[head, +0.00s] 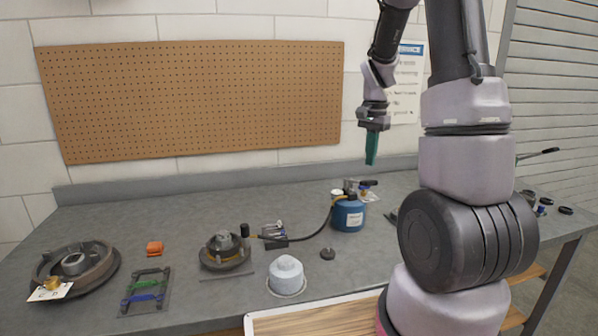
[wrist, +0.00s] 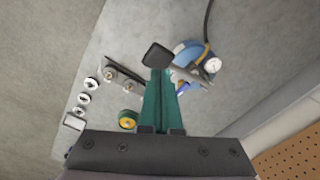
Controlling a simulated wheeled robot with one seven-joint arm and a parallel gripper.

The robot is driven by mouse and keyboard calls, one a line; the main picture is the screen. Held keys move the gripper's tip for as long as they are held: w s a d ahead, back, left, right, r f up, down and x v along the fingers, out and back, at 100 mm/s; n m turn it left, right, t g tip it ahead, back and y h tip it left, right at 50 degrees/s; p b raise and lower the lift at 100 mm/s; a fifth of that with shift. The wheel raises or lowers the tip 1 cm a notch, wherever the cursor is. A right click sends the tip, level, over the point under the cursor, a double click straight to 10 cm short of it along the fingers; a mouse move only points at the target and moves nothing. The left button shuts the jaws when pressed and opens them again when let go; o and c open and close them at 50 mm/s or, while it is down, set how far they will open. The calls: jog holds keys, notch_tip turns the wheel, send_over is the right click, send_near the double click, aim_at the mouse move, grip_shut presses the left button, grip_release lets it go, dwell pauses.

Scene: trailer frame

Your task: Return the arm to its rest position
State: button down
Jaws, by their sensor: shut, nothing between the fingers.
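My arm stands at the right of the head view, bent at the top with its forearm hanging down. My gripper (head: 371,158) points downward above the back of the workbench, well clear of the things on it. Its green fingers are together with nothing between them. In the wrist view my gripper (wrist: 158,80) also shows shut, with the bench top far below. Part of the bench behind my arm is hidden in the head view.
The grey workbench (head: 190,200) holds a blue canister (head: 347,215), a white domed part (head: 286,276), a hub (head: 225,252), a large drum (head: 75,268), an orange block (head: 154,248) and a small rack (head: 146,291). A pegboard (head: 200,100) hangs on the wall behind.

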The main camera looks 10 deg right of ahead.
jog(key=shift+s+a+r, duration=0.1)
jog(key=shift+a+r, duration=0.05)
jog(key=shift+r, duration=0.25)
jog(key=s+a+r+n+t+y, duration=0.1)
jog(key=s+a+r+n+t, duration=0.2)
jog(key=s+a+r, duration=0.3)
jog(key=s+a+r+n+t+y, duration=0.1)
jog(key=s+a+r+n+t, duration=0.3)
jog(key=s+a+r, duration=0.3)
jog(key=s+r, duration=0.5)
jog(key=s, duration=0.1)
jog(key=shift+s, duration=0.25)
dwell(0.4)
